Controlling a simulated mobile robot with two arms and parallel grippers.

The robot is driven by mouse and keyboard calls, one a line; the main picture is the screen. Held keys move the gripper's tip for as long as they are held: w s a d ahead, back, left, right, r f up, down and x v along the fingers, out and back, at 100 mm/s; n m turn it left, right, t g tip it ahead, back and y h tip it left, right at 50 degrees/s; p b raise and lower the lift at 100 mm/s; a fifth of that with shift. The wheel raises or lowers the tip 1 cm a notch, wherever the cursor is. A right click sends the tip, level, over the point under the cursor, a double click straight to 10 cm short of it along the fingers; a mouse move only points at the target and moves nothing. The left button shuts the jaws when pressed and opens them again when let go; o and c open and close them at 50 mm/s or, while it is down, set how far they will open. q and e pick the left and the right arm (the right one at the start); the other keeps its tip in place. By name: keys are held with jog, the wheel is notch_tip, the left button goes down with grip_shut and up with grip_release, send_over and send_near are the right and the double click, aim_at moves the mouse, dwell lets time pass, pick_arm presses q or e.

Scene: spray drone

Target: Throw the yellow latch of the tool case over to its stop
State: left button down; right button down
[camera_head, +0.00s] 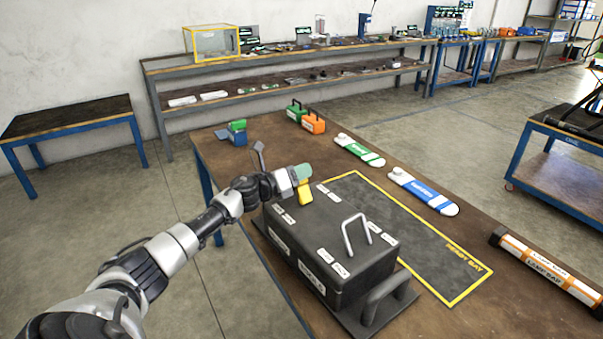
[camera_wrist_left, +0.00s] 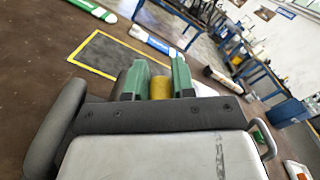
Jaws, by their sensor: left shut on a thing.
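The tool case (camera_head: 325,232) is a dark grey box with white labels and a metal loop handle on its lid, standing on the brown table. The yellow latch (camera_head: 306,192) stands up at its far left end. My left gripper (camera_head: 301,174) reaches in from the left with its green fingertips at the top of the latch. In the left wrist view, the yellow latch (camera_wrist_left: 160,88) sits between the two green fingers of my left gripper (camera_wrist_left: 158,80), which is shut on it. The fingers hide part of the latch. My right gripper is not in view.
A yellow-bordered dark mat (camera_head: 440,262) lies beside the case. Green (camera_head: 358,149) and blue (camera_head: 424,190) labelled white items lie beyond it. An orange-labelled dark tube (camera_head: 547,268) lies at the right. Green and orange boxes (camera_head: 313,123) stand at the table's far end.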

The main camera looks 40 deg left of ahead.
pick_arm(q)
jog(key=shift+a, duration=0.15)
jog(key=c, duration=1.2)
grip_release()
jog(key=shift+f, duration=0.1)
jog(key=shift+o, duration=1.2)
jog(key=shift+w+a+f, duration=0.1)
jog(key=shift+a+f, duration=0.05)
jog(key=shift+a, duration=0.1)
jog(key=shift+d, duration=0.1)
jog(key=b+v, duration=0.2)
jog(key=v, duration=0.7)
jog(key=shift+v, duration=0.95)
